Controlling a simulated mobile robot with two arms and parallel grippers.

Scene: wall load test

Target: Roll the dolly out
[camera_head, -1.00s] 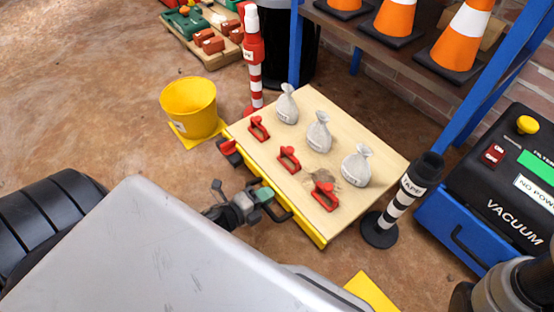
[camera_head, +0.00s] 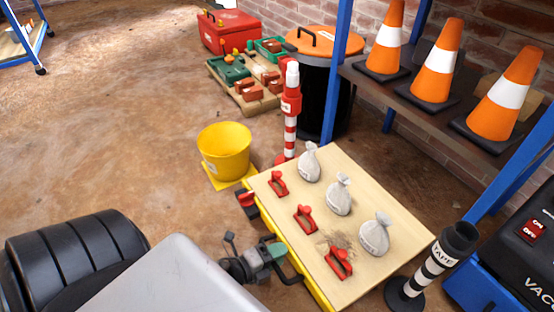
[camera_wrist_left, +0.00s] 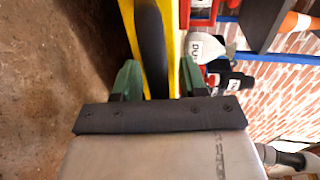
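The dolly (camera_head: 400,238) is a low platform with a pale wooden top and yellow sides, standing on the floor right of centre. A black handle (camera_head: 288,271) sticks out from its near yellow side and also shows in the left wrist view (camera_wrist_left: 152,45). My left gripper (camera_head: 272,252) is at this handle. In the left wrist view its green fingers (camera_wrist_left: 159,78) stand apart on either side of the black bar, with yellow showing between the bar and the right finger. Three grey bags (camera_head: 339,195) and three red clamps (camera_head: 305,219) are on top. My right gripper is out of view.
A yellow bucket (camera_head: 224,150) and a red-white post (camera_head: 290,115) stand behind the dolly. A striped tape post (camera_head: 432,262) and vacuum (camera_head: 520,255) are close on the right. A blue-framed shelf with cones (camera_head: 437,70) is behind. Floor at left is open.

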